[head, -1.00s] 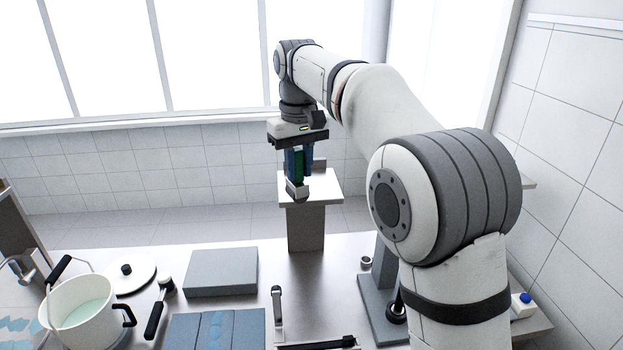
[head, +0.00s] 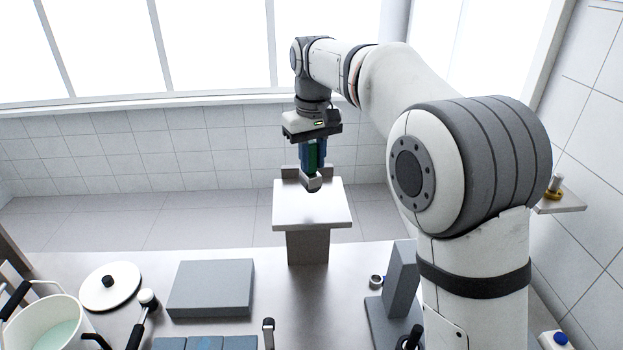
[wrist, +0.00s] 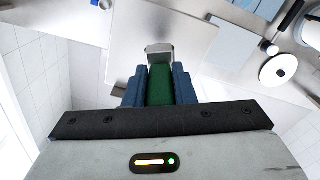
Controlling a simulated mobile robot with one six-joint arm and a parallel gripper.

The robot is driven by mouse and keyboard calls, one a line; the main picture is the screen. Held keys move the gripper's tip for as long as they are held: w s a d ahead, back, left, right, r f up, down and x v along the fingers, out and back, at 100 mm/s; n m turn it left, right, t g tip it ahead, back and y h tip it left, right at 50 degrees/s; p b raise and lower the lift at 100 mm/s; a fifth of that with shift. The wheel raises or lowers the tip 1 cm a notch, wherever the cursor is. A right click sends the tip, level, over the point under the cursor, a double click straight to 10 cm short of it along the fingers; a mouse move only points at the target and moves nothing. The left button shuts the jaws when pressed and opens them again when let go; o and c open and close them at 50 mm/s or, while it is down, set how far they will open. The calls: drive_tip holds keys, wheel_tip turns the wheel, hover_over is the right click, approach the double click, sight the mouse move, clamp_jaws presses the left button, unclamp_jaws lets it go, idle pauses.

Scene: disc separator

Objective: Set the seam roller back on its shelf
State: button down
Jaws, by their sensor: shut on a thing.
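My gripper (head: 313,172) has blue fingers and is shut on the seam roller's green handle (head: 313,153). The roller hangs upright with its grey metal head (head: 314,183) down, at the rear edge of the small pale shelf (head: 311,208). Two short grey uprights stand at the shelf's back edge, partly hidden by the roller. In the wrist view the green handle (wrist: 159,85) lies between the blue fingers, with the grey head (wrist: 160,50) beyond, over the pale shelf (wrist: 190,65). I cannot tell whether the head touches the shelf.
On the bench are a grey block (head: 211,287), a white lid (head: 110,290), a pot (head: 45,330) and a dark stand (head: 400,285). The shelf's front surface is clear.

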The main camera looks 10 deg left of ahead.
sight(312, 174)
drive_tip(key=shift+f+p, duration=0.4)
drive_tip(key=shift+f, duration=2.05)
drive_tip(key=shift+f, duration=0.15)
drive_tip(key=c, duration=1.2)
unclamp_jaws()
wheel_tip(312, 174, up, 12)
drive_tip(key=shift+b, duration=0.45)
drive_tip(key=shift+d, duration=0.1)
